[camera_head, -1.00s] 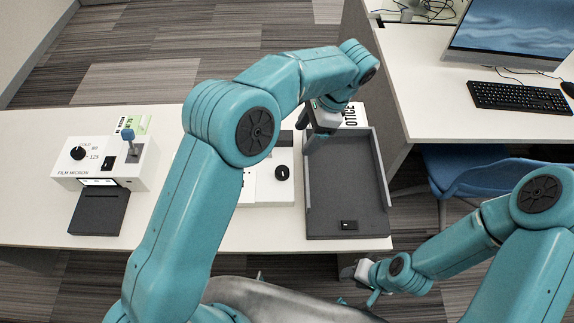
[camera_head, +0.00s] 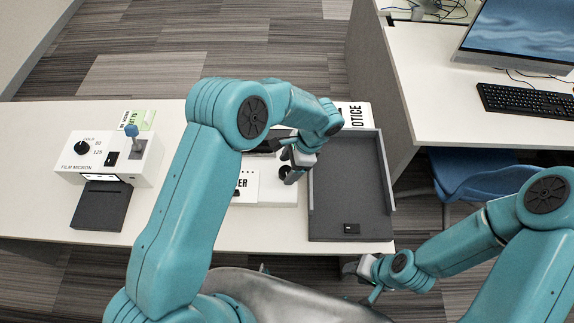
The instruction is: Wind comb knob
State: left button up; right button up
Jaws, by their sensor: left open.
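A white device (camera_head: 272,194) with a black knob (camera_head: 284,172) on its top stands on the white table, left of the grey tray. My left gripper (camera_head: 291,178) is open, its fingers pointing down at the knob. The fingers partly hide the knob, and I cannot tell whether they touch it. My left arm covers the left part of the device. My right gripper (camera_head: 366,282) is low in front of the table's front edge, away from the device; its jaw opening is too small to make out.
A grey tray (camera_head: 352,185) with raised sides holds a small black item (camera_head: 351,228). A film micron box (camera_head: 105,155) with a dial and blue-tipped lever stands at the left, a black pad (camera_head: 100,205) before it.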

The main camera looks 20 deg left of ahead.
pick_arm(q)
jog(key=shift+w+a+f, duration=0.1)
jog(key=shift+w+f, duration=0.05)
jog(key=shift+f, duration=0.4)
jog(key=shift+w+a+f, duration=0.1)
jog(key=shift+f, duration=0.45)
jog(key=shift+s+r, duration=0.2)
jog(key=shift+s, duration=0.1)
jog(key=shift+w+f, duration=0.15)
jog(key=shift+w, duration=0.1)
jog(key=c, duration=1.1)
jog(key=shift+o, duration=0.3)
jog(key=shift+s, duration=0.1)
